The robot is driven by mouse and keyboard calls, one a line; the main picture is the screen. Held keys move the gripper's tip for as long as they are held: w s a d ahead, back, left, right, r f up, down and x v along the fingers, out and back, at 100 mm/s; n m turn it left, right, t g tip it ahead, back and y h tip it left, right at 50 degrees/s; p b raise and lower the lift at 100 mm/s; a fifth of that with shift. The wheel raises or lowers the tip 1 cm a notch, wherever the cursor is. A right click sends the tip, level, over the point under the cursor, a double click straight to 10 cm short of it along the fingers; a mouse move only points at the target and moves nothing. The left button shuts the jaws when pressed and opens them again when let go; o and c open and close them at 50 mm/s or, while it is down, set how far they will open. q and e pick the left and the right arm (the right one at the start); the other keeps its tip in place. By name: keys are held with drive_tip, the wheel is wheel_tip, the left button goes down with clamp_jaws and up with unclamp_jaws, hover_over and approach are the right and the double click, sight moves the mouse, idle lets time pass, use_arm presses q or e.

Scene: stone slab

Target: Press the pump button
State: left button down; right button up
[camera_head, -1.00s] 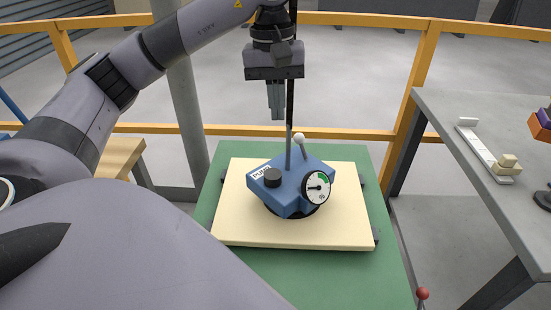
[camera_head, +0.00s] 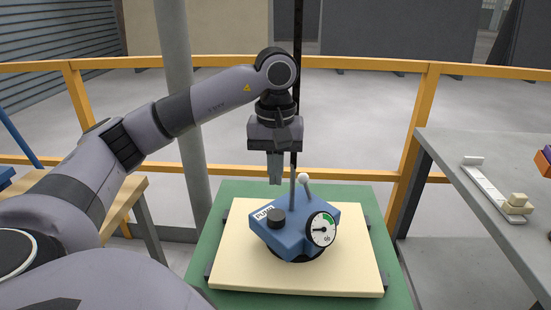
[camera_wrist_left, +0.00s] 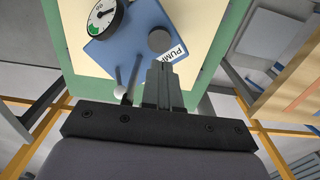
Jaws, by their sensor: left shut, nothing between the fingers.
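The pump (camera_head: 300,232) is a blue block on a cream slab (camera_head: 235,265) in the middle of the head view. Its black round button (camera_head: 276,218) stands on the top left beside the PUMP label (camera_head: 263,213). A gauge (camera_head: 321,230) is on its right front, and a lever with a white knob (camera_head: 303,178) rises behind. My left gripper (camera_head: 275,183) is shut and empty, pointing down above and behind the button, apart from it. In the left wrist view the button (camera_wrist_left: 160,40) lies just beyond the shut fingertips (camera_wrist_left: 159,66). My right gripper is out of view.
The slab lies on a green table (camera_head: 240,192). A thin upright rod stands behind the pump, close to my left gripper. Yellow railing (camera_head: 360,63) runs behind. A grey table (camera_head: 480,200) with small blocks is at the right, and a wooden-topped table (camera_head: 125,205) at the left.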

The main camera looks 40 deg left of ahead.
sight(275, 214)
use_arm(q)
wheel_tip(275, 214, down, 8)
drive_tip(key=shift+r, duration=0.1)
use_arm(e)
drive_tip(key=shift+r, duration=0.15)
use_arm(q)
wheel_tip(275, 214, down, 2)
drive_tip(key=shift+b, duration=0.75)
drive_tip(key=shift+s, duration=0.1)
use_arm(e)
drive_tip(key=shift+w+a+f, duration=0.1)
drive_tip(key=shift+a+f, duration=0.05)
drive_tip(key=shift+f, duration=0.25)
use_arm(q)
drive_tip(key=shift+r, duration=0.15)
wheel_tip(275, 214, up, 7)
drive_tip(key=shift+f, duration=0.1)
drive_tip(key=shift+r, duration=0.25)
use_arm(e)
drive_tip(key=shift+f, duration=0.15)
